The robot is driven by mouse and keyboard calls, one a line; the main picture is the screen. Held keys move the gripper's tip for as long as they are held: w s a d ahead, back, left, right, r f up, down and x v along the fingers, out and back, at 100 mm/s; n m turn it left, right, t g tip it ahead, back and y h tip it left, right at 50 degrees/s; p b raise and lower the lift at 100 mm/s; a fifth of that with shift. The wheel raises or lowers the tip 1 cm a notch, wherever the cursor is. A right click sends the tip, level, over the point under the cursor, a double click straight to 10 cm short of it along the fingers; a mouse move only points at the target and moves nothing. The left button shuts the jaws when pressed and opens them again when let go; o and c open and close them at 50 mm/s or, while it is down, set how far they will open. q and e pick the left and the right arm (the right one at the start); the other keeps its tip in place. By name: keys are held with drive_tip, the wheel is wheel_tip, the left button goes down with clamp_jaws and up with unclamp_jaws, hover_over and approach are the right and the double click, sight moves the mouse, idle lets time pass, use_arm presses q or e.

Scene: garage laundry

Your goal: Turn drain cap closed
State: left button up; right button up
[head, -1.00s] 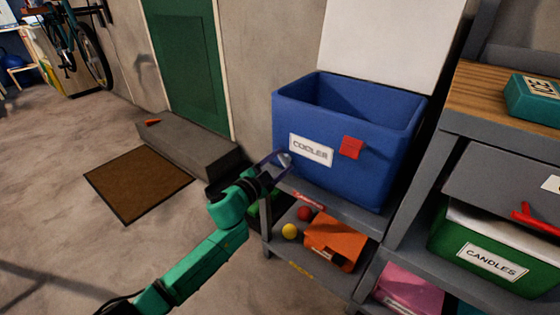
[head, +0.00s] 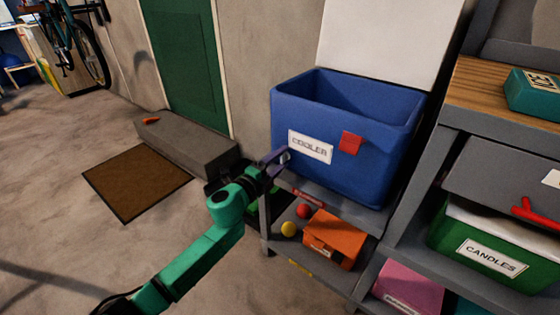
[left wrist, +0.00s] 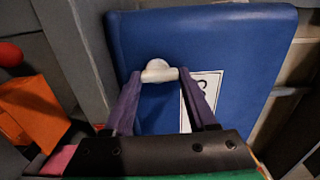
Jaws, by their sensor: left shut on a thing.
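The blue cooler (head: 345,185), labelled COOLER, stands open on the grey shelf unit. Its small pale grey drain cap (head: 286,157) is low on the left end of the cooler. My left gripper (head: 279,158) is at that end, its purple fingers around the cap. In the left wrist view, the fingertips of the left gripper (left wrist: 158,76) press on both sides of the cap (left wrist: 158,68), in front of the blue cooler wall (left wrist: 240,70). The fingers partly hide the cap in the head view. My right gripper is not in view.
Below the cooler, a shelf holds an orange box (head: 335,238), a red ball (head: 303,211) and a yellow ball (head: 288,229). A green CANDLES bin (head: 490,255) stands at right. The floor left of the shelf is free around a brown mat (head: 137,180).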

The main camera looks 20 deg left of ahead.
use_arm(q)
drive_tip(key=shift+f, duration=0.1)
idle(0.4)
drive_tip(key=o, duration=1.1)
drive_tip(key=shift+c, duration=0.2)
drive_tip(key=o, duration=0.3)
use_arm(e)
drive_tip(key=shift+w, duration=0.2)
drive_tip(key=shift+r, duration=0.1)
use_arm(q)
drive_tip(key=p+v, duration=0.1)
drive_tip(key=v, duration=1.3)
drive_tip(key=shift+s, duration=0.3)
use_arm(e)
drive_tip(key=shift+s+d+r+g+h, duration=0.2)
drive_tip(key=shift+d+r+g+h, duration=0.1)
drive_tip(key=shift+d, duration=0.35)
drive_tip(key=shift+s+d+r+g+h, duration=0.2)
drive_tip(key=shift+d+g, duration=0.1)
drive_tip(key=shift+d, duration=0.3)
use_arm(q)
drive_tip(key=shift+a, duration=0.1)
